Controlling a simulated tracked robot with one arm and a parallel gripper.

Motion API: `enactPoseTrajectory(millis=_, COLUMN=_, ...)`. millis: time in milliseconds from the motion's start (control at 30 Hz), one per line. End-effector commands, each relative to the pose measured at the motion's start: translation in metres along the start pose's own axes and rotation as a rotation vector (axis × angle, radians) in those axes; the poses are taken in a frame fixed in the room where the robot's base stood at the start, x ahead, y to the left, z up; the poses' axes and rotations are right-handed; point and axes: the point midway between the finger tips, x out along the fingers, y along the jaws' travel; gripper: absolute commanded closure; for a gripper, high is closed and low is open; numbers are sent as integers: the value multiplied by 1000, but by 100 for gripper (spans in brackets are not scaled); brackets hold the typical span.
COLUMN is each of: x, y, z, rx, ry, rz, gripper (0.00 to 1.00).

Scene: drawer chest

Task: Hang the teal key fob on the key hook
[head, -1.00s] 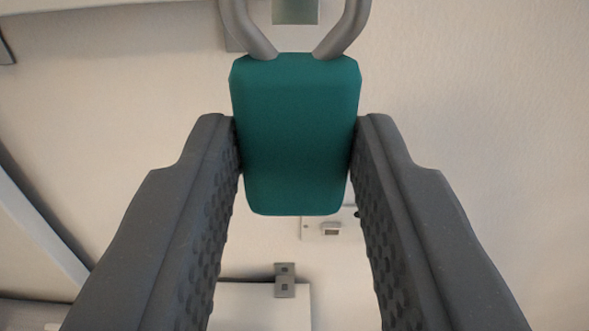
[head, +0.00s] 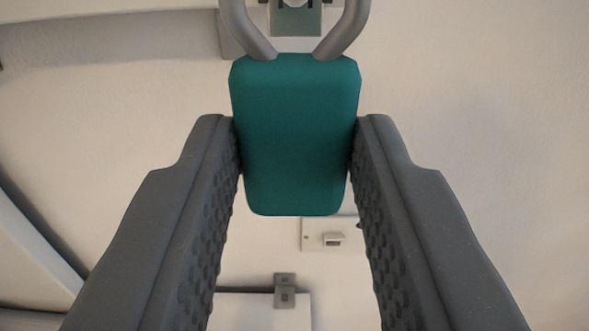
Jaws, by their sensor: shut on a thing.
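The teal key fob (head: 295,140) is in the upper middle of the head view. My gripper (head: 296,150) is shut on it, with one dark textured finger pressed on each side. The fob's grey metal ring (head: 345,30) rises from its top edge and runs out of the picture at the top. Behind the ring's opening, a grey-green plate (head: 296,22) with a small round light part is partly in view at the top edge. It may be the key hook's mount, but I cannot tell. The plate appears beyond the ring, and no contact between them shows.
A pale wall fills the background. A small light plate with a raised block (head: 333,238) sits below the fob. A white panel with a grey bracket (head: 285,290) shows at the bottom. A pale ledge (head: 110,28) crosses the upper left. The wall at right is bare.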

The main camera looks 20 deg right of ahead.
Motion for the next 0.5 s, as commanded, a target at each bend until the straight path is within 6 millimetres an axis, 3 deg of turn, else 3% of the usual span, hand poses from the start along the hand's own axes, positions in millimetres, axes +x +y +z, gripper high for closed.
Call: enactPoseTrajectory(millis=500, x=16, y=1, z=1, rx=-1, ry=-2, rz=1, gripper=100)
